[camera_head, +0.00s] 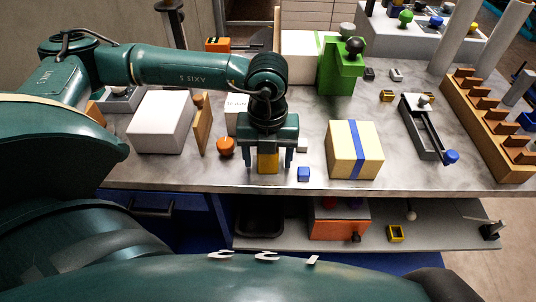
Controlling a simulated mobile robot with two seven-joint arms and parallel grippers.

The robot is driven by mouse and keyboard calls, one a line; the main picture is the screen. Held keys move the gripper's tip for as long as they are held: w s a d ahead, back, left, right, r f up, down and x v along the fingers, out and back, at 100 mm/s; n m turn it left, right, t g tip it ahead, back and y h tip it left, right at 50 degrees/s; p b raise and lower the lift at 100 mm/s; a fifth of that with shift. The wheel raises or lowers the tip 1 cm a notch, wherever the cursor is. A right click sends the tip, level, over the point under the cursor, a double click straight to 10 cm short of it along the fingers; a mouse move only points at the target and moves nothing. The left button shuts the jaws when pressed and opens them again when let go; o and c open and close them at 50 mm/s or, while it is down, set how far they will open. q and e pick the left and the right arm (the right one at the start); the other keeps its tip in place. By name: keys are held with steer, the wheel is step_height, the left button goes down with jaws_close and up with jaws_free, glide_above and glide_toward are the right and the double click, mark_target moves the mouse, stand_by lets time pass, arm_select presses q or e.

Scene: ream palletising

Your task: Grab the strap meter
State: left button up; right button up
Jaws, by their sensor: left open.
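My left gripper (268,160) points down near the front edge of the grey table, fingers apart. A small orange-yellow block (268,163) shows between its fingers; the gripper body hides its upper part, and I cannot tell whether the fingers touch it. No label marks the strap meter, so I cannot tell for sure which thing it is; this block may be it. A cream ream with a blue strap (354,142) lies to the right of the gripper. My right gripper is out of view.
A white block (160,122) stands left, a green device (340,68) behind. A black slide device (425,128) and a wooden stepped rack (485,125) stand right. A lower shelf (375,240) runs in front.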

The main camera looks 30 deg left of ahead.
arm_select(q)
steer(key=shift+f, duration=0.25)
steer(key=shift+c, duration=0.5)
steer(key=c, duration=1)
